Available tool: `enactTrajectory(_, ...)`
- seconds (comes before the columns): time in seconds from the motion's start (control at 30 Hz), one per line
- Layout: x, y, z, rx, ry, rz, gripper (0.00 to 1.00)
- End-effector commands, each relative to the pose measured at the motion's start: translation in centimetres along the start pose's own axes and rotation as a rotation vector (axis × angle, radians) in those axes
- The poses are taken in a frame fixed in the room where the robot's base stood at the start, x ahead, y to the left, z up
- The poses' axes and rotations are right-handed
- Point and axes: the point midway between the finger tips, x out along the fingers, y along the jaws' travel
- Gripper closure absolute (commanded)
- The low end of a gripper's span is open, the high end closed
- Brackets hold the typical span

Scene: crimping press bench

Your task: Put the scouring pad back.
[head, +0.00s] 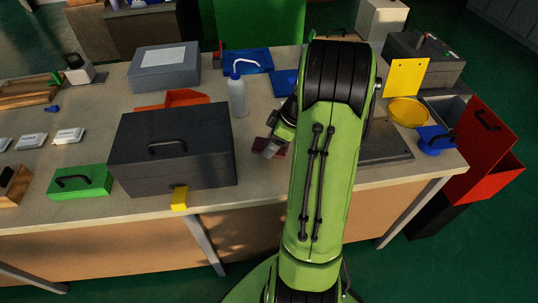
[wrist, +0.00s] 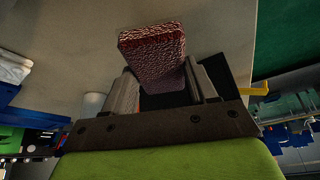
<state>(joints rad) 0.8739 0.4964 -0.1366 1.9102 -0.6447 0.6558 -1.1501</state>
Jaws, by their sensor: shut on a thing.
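The scouring pad (wrist: 152,50) is a dark red, rough-textured block. In the wrist view it sticks out beyond the two fingers of my gripper (wrist: 163,88), which are shut on it. In the head view only part of the pad (head: 274,149) shows, by my gripper (head: 268,147), to the right of the large dark grey box. My arm hides much of the bench behind it. I cannot tell whether the pad touches the bench top. No place clearly marked for the pad is visible.
The dark grey box (head: 170,150) stands close on the left. A yellow dish (head: 408,112) and red bin (head: 485,140) are at the right. Bare bench (head: 255,180) shows along the front edge.

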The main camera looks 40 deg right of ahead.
Motion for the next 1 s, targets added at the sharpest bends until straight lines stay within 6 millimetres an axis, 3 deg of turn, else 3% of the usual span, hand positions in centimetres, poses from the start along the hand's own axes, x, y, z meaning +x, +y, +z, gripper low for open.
enactTrajectory(0.2,4.2,0.1,1.9,0.0,0.0,-0.002,0.87)
enactTrajectory(0.53,4.6,0.1,2.1,-0.002,0.0,0.001,0.87)
enactTrajectory(0.57,4.6,0.1,2.1,-0.002,0.0,0.001,0.42)
enactTrajectory(0.7,4.5,0.1,2.1,-0.001,0.0,0.001,0.2)
enactTrajectory(1.0,4.5,0.2,2.1,-0.001,0.0,0.002,0.18)
